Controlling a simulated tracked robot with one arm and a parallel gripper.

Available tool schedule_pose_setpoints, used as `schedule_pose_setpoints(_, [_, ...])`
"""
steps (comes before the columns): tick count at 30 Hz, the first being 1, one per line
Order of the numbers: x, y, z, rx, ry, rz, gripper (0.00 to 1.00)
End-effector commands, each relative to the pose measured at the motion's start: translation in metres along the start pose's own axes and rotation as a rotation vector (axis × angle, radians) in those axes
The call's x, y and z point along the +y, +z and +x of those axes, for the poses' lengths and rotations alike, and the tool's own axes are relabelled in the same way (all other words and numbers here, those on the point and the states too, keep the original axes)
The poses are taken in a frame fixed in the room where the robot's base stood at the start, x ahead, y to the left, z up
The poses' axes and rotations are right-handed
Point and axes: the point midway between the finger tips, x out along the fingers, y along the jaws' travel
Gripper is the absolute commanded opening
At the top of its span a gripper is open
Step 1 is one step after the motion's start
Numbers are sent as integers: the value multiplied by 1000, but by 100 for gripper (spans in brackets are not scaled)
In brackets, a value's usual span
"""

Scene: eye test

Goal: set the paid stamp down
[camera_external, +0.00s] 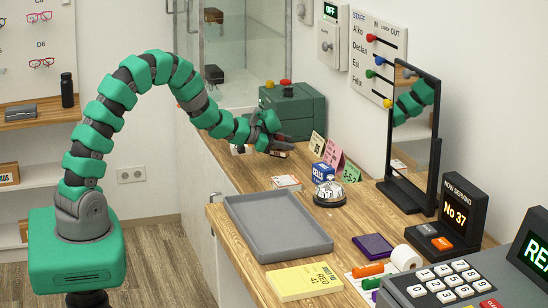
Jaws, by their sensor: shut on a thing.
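My gripper (279,144) is at the end of my green arm, low over the back part of the wooden counter. It is shut on a small dark and reddish-brown thing, which I take to be the paid stamp (282,153). The stamp is small and mostly hidden by the fingers, and I cannot read any marking on it. I cannot tell whether it touches the counter. A purple ink pad (373,246) lies on the front part of the counter, to the right of a grey tray.
The empty grey tray (250,213) fills much of the counter (230,170).

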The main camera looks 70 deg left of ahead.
Motion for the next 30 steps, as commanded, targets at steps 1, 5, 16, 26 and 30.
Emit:
schedule_pose_setpoints(1, [2,6,2,-2,0,-1,6])
schedule_pose_setpoints(5, [8,23,8,-3,1,-1,6])
schedule_pose_setpoints(16, [11,30,10,-3,0,-1,6])
schedule_pose_setpoints(26, [11,30,10,-2,0,-1,50])
schedule_pose_setpoints(30, [10,29,8,-3,0,-1,50])
